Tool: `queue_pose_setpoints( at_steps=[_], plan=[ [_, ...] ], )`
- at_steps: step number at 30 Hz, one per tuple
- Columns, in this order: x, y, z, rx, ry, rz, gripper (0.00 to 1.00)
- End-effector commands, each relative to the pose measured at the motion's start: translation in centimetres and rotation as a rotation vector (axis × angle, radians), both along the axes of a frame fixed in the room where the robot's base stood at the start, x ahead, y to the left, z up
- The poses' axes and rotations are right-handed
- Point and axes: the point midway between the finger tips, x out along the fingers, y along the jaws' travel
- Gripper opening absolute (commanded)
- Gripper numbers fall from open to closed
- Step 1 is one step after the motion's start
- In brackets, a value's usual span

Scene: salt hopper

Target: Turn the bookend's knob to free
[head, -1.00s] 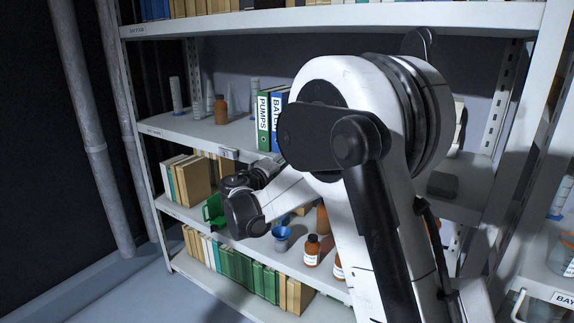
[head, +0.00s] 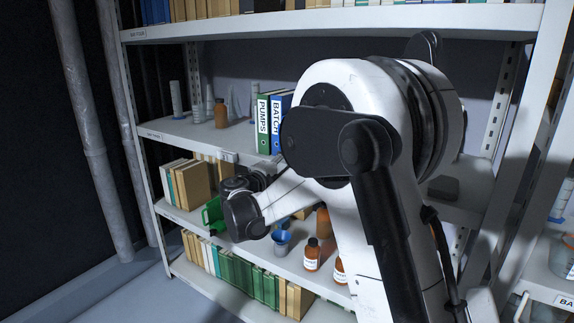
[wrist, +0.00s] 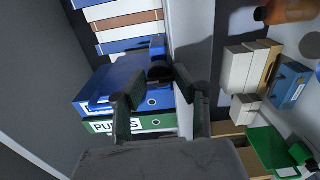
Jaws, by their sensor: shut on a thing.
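In the wrist view, a dark round knob (wrist: 159,73) sits between my gripper's fingertips, on what looks like a blue bookend (wrist: 157,48) beside the blue binder (wrist: 112,80). My gripper (wrist: 157,88) is shut on the knob, with one finger on either side of it. The knob's pointer or marks are too small and dark to read. In the head view, my arm hides the knob and bookend, right of the blue BATCH binder (head: 280,118).
The green PUMPS binder (head: 263,128) stands beside the blue one. The middle shelf's edge (wrist: 193,30) runs close by my fingers.

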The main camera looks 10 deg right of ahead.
Motion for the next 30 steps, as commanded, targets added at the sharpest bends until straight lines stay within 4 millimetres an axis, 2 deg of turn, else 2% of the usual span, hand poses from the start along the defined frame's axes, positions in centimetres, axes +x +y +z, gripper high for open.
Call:
queue_pose_setpoints(
  at_steps=[3,4,8,20,30],
  plan=[
    [0.0,0.0,0.0,0.0,0.0,0.001,0.02],
    [0.0,0.0,0.0,0.0,0.0,0.001,0.3],
    [0.0,0.0,0.0,0.0,0.0,0.0,0.47],
    [-0.6,0.7,0.0,0.001,-0.001,0.001,0.48],
    [-4.9,5.2,0.0,0.001,-0.001,0.004,0.48]
  ],
)
